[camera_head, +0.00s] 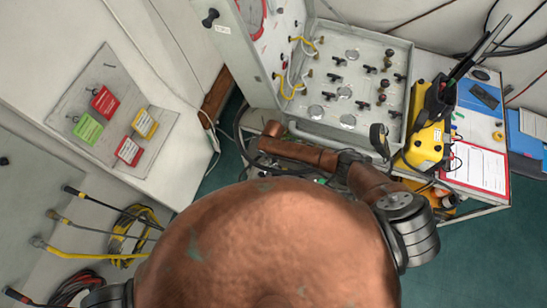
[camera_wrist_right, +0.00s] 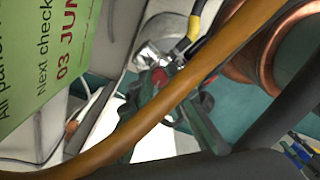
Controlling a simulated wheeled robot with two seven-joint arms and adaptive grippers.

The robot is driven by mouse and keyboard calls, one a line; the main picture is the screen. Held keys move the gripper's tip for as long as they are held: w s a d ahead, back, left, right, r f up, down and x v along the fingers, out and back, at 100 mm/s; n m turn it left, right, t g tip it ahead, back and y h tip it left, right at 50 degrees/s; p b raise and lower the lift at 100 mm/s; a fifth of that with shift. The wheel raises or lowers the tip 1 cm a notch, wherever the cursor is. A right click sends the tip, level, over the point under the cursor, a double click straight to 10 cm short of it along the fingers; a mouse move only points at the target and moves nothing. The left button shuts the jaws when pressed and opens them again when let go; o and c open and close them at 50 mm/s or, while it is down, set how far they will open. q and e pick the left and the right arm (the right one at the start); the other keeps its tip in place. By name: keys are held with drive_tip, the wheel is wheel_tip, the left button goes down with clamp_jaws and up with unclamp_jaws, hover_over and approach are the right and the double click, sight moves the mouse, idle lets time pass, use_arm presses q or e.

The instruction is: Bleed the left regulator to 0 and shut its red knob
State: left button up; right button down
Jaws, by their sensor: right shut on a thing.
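In the right wrist view a silver regulator (camera_wrist_right: 148,55) with a small red knob (camera_wrist_right: 159,77) sits near the middle, a yellow and black hose rising from its upper right. My right gripper (camera_wrist_right: 168,88) has its dark green fingers at the red knob and is shut on it. An orange-brown hose crosses in front and covers part of the fingers. No gauge reading can be made out. In the head view the gripper and this regulator are hidden behind my copper-coloured arm. My left gripper is not in view.
A green tag (camera_wrist_right: 45,60) hangs close at the wrist view's left. In the head view an open grey panel case (camera_head: 322,128) holds several valves and gauges.

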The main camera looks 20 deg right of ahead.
drive_tip(key=shift+n, duration=0.3)
drive_tip(key=shift+s, duration=0.1)
drive_tip(key=c, duration=1.9)
unclamp_jaws()
